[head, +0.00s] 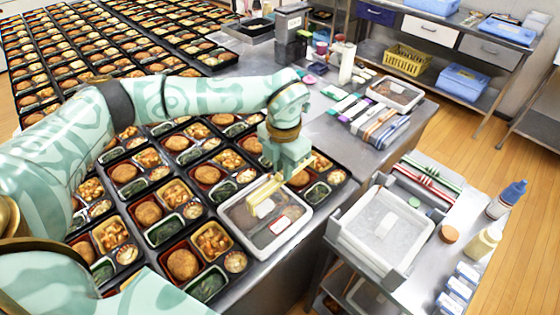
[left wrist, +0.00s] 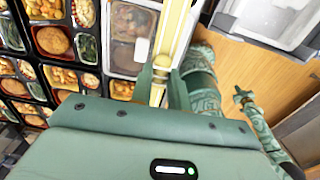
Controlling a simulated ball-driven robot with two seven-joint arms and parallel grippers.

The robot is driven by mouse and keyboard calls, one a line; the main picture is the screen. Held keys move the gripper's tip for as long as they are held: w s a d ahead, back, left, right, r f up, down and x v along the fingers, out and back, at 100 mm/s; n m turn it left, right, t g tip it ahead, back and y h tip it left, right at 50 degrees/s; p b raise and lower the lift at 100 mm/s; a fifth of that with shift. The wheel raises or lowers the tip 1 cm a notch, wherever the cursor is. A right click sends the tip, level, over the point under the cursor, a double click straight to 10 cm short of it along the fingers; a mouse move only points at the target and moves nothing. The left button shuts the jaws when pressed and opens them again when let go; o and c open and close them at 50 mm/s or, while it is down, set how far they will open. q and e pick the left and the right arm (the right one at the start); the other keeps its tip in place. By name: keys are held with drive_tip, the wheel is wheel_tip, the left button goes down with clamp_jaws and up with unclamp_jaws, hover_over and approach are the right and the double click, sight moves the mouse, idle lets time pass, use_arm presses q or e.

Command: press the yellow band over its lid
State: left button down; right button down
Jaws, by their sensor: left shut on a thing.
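The yellow band (head: 262,189) is a thin pale yellow strip over the near-right bento tray. My left gripper (head: 285,165) is shut on it from above, and in the left wrist view the band (left wrist: 172,40) runs up from between the fingers (left wrist: 165,85). The tray under it has a clear lid (head: 293,222) with a white label, and the lid also shows in the left wrist view (left wrist: 122,42). I cannot tell whether the band touches the lid.
Open bento trays (head: 183,262) fill the bench to the left of the lidded one. A cart (head: 345,243) to the right holds a tray of clear lids (head: 385,225), bottles (head: 483,243) and a jar. Folded bands and cloths (head: 381,128) lie behind on the bench.

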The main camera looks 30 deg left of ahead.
use_arm(q)
drive_tip(key=n, duration=0.2)
drive_tip(key=shift+w+a+f+n, duration=0.1)
drive_tip(key=shift+w+f+n, duration=0.2)
drive_tip(key=shift+n, duration=0.1)
drive_tip(key=w+f+n, duration=0.1)
drive_tip(key=f+n, duration=0.1)
drive_tip(key=n, duration=0.3)
drive_tip(key=w+a+f+n+b, duration=0.1)
drive_tip(key=f+n, duration=0.2)
drive_tip(key=n, duration=0.2)
drive_tip(key=w+a+f+n, duration=0.1)
drive_tip(key=f+n, duration=0.2)
drive_tip(key=n, duration=0.1)
drive_tip(key=shift+a+f+n+b, duration=0.1)
drive_tip(key=shift+a+n+b, duration=0.05)
drive_tip(key=shift+n+b, duration=0.25)
drive_tip(key=shift+f, duration=0.35)
